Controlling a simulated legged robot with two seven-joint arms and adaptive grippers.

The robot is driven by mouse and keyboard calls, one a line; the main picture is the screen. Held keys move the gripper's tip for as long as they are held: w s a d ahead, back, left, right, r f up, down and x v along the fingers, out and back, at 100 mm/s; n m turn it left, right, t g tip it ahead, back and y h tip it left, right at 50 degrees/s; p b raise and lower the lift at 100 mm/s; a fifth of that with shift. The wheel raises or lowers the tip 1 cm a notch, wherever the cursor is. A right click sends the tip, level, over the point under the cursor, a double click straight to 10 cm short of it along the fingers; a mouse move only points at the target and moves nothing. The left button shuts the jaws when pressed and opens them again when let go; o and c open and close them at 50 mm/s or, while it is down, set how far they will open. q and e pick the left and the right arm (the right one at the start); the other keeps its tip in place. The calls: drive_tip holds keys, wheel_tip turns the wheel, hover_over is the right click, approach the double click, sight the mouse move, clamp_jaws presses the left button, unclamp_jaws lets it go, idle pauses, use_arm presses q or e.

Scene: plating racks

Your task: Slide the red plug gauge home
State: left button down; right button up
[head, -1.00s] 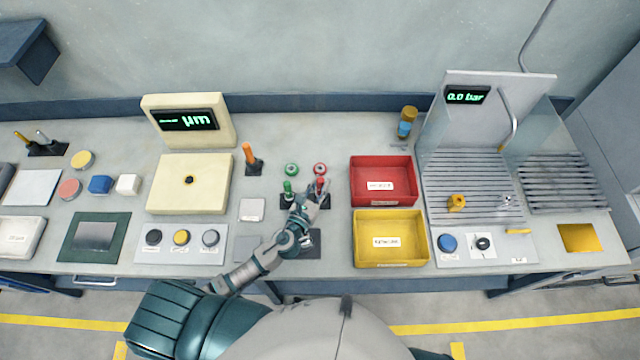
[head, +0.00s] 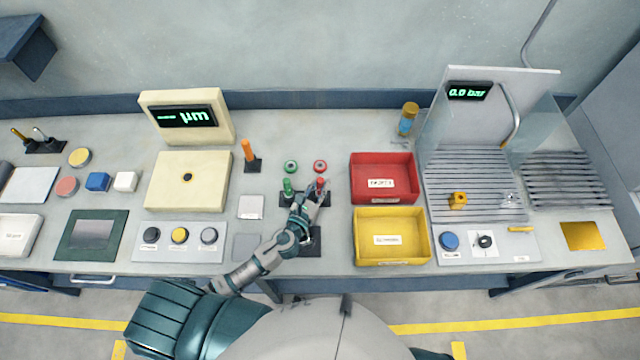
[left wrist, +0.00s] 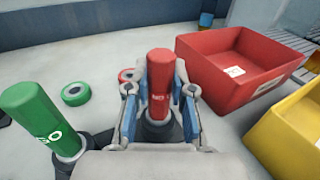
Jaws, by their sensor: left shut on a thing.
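The red plug gauge (left wrist: 160,85) stands upright between the fingers of my left gripper (left wrist: 160,100), which is shut on it. In the head view my left gripper (head: 318,190) covers most of the gauge, and only its red top (head: 320,182) shows. Its lower end is at a dark holder; the wrist view does not show how deep it sits. The green plug gauge (left wrist: 38,118) stands just left of it, also in the head view (head: 287,186). A red ring (head: 320,166) and a green ring (head: 291,167) lie behind them. My right gripper is not in view.
A red bin (head: 383,160) and a yellow bin (head: 430,238) stand close to the right of my left gripper. An orange-handled tool (head: 247,150) stands in a holder to the left. Bare bench lies behind the rings.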

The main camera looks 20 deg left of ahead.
use_arm(q)
drive_tip(key=shift+f, duration=0.2)
drive_tip(key=c, duration=0.9)
unclamp_jaws()
drive_tip(key=s, duration=0.3)
drive_tip(key=s+a, duration=0.1)
drive_tip(key=s, duration=0.3)
drive_tip(key=s+a, duration=0.1)
drive_tip(key=s, duration=0.2)
drive_tip(key=shift+s+a, duration=0.1)
drive_tip(key=shift+s, duration=0.85)
